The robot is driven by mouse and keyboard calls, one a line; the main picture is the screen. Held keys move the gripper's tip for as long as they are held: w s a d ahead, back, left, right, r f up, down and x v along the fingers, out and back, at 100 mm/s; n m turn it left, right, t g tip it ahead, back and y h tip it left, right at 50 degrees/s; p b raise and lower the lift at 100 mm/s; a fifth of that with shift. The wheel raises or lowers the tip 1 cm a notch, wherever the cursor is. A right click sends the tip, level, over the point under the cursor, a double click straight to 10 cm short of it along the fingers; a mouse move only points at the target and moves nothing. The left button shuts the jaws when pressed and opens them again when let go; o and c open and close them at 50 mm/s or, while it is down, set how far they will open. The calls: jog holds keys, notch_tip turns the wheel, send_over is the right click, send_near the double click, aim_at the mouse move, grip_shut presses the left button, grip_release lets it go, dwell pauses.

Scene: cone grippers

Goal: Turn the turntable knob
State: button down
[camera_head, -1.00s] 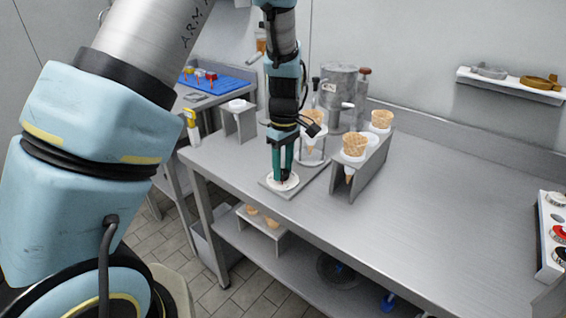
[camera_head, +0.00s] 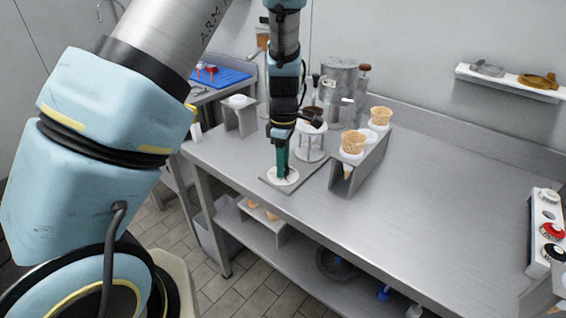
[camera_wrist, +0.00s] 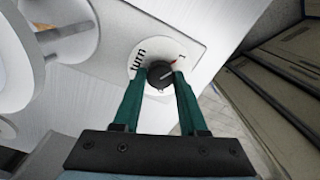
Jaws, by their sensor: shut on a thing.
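The black turntable knob (camera_wrist: 160,73) has a pale pointer line and sits on a round white dial (camera_wrist: 143,52) marked "turn", with a small red mark. My gripper (camera_wrist: 159,82) is shut on the knob, one green finger on each side. In the head view my gripper (camera_head: 284,172) points down at the white dial (camera_head: 291,180) near the table's front edge. The knob is hidden there by the fingers. Behind it stands the white round turntable holder (camera_head: 310,148), with something dark brown at its top (camera_head: 312,114), partly hidden by my wrist.
A metal stand (camera_head: 365,165) right of the dial holds waffle cones (camera_head: 352,143). A grey metal machine (camera_head: 338,88) stands behind the holder. A panel with knobs (camera_head: 549,235) is at the far right. The middle and right of the table (camera_head: 445,185) are clear.

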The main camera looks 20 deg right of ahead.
jog(key=shift+c, duration=2.2)
grip_release()
notch_tip(320, 180, up, 11)
jog(key=b, duration=0.2)
jog(key=shift+w, duration=0.15)
jog(key=shift+d+f, duration=0.1)
